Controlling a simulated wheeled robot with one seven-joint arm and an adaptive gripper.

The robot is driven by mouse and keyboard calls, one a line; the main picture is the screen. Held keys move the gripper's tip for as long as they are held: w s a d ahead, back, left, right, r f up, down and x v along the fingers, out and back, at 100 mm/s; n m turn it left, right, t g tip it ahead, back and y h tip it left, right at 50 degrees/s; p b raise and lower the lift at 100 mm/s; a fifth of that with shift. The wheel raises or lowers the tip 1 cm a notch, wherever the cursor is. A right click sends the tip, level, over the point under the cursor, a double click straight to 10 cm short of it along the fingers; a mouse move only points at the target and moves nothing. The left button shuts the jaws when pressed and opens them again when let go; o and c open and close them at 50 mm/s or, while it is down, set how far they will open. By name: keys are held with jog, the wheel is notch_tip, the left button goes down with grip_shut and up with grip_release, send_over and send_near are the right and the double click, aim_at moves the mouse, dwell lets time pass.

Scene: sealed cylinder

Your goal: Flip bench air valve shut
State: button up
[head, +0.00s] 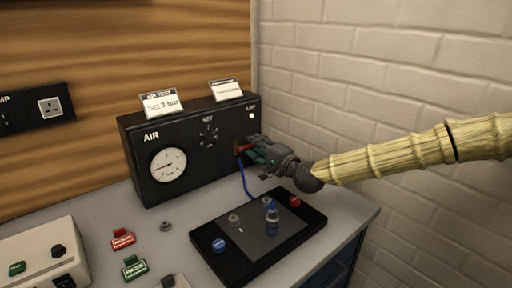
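The bench air valve shows as a small red lever (243,149) on the right front of the black AIR panel (138,177). A blue hose (245,185) runs down from beside it. My gripper (252,152), dark grey and green, comes in from the right with its fingertips at the lever. The fingers partly hide the valve. I cannot tell whether they touch the lever or how far they are open. The panel's round gauge (168,165) has a white face, and a SET knob (208,136) sits to its right.
A black tray (213,262) with a grey fixture, a blue-topped part (271,218) and blue and red buttons lies below my gripper. Red (122,239) and green (134,267) labelled pieces lie to its left. A white brick wall (400,80) stands close on the right.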

jog(key=shift+s, duration=0.1)
jog(key=v, duration=1.2)
dwell(0.4)
